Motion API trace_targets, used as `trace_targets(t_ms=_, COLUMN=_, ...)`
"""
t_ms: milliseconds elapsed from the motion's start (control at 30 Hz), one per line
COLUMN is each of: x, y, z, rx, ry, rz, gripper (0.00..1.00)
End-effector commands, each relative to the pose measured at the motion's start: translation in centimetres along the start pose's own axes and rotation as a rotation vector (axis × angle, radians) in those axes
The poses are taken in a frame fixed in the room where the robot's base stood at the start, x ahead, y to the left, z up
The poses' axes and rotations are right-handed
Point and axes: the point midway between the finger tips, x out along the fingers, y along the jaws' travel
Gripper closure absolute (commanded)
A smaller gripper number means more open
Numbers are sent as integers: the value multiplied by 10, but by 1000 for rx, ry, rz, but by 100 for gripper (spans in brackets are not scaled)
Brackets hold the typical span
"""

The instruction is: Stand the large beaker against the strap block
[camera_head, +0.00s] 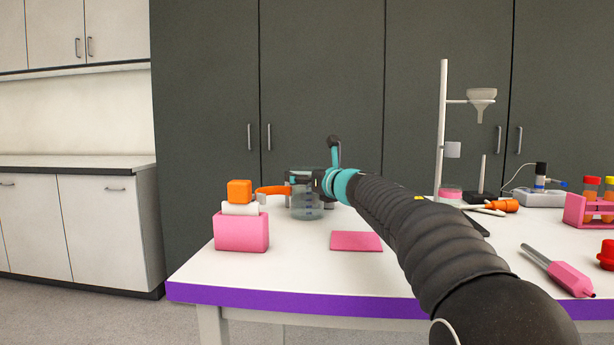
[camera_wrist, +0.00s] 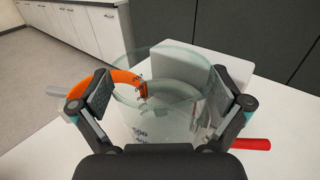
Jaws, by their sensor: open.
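The large beaker (camera_head: 306,208) is clear glass and stands upright on the white table, left of the middle. In the wrist view the beaker (camera_wrist: 165,110) lies between the two fingers of my gripper (camera_wrist: 168,92), which is open. In the head view my gripper (camera_head: 305,180) is at the upper part of the beaker and partly hides it. A curved orange strap (camera_head: 272,190) reaches left from beside the beaker; it also shows in the wrist view (camera_wrist: 110,76). A pale block (camera_wrist: 205,72) stands behind the beaker there.
A pink block (camera_head: 241,232) with white and orange pieces (camera_head: 239,191) on top stands at the table's left. A flat pink mat (camera_head: 356,241) lies in front of the beaker. A funnel stand (camera_head: 442,130) and pink tube rack (camera_head: 578,209) are right. A red handle (camera_wrist: 250,143) lies near my right finger.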

Motion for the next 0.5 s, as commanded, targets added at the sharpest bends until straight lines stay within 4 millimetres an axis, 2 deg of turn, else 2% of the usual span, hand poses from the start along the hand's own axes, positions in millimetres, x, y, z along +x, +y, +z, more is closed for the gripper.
trace_targets(t_ms=167, x=-14, y=0, z=0, rx=0, ry=-1, rz=-1, gripper=0)
trace_targets(t_ms=500, x=-63, y=-1, z=0, rx=0, ry=-2, rz=-2, gripper=0)
